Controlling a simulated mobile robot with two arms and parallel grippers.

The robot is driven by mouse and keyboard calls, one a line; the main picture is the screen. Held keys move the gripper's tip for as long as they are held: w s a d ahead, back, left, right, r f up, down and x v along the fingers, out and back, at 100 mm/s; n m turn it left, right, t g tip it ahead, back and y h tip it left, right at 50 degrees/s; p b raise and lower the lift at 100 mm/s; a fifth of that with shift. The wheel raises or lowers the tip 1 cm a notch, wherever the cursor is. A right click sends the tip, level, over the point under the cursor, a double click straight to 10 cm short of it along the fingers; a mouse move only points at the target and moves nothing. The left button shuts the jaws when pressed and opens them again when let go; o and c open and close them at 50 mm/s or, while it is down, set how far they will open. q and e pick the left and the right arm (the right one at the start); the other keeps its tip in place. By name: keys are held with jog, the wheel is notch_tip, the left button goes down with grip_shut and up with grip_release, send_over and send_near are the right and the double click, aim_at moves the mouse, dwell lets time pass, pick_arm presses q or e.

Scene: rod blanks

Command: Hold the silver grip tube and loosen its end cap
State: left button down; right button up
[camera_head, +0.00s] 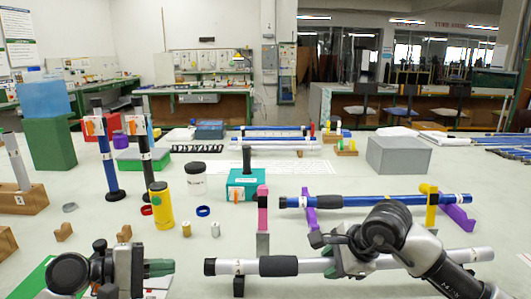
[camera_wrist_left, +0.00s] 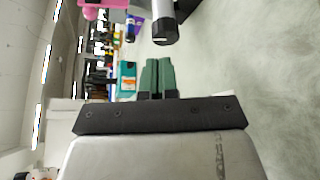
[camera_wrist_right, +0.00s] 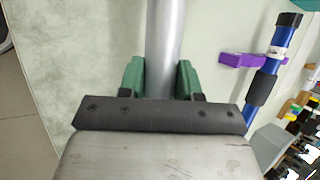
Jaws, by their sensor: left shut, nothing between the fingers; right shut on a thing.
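The silver grip tube (camera_head: 308,265) lies level at the front right in the head view, with a dark grip sleeve (camera_head: 278,266) and a black end cap (camera_head: 210,267) at its left end. My right gripper (camera_wrist_right: 162,78) is shut around the bare silver tube (camera_wrist_right: 165,40); its arm hides part of the tube in the head view. My left gripper (camera_head: 160,268) is shut and empty, left of the cap and apart from it. In the left wrist view its green fingers (camera_wrist_left: 157,76) are together, and the black cap (camera_wrist_left: 164,40) shows beyond them.
A yellow canister (camera_head: 162,204), a teal box (camera_head: 243,184) and a white jar (camera_head: 195,180) stand behind my left gripper. Small cylinders (camera_head: 215,229) stand nearby. A grey box (camera_head: 398,156) is at the back right.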

aim_at(211, 266)
pick_arm(q)
jog(key=shift+s+a+f, duration=0.2)
jog(key=shift+f, duration=0.4)
jog(key=shift+s+a+f, duration=0.15)
jog(key=shift+s+f, duration=0.05)
jog(key=shift+f, duration=0.4)
jog(key=shift+d+r, duration=0.15)
jog(key=shift+d, duration=3.35)
jog(key=shift+w+r, duration=0.1)
jog(key=shift+r, duration=0.15)
jog(key=shift+w+r, duration=0.25)
jog(key=shift+r, duration=0.35)
jog(key=shift+w+r, duration=0.35)
jog(key=shift+w, duration=0.05)
jog(key=shift+r, duration=0.1)
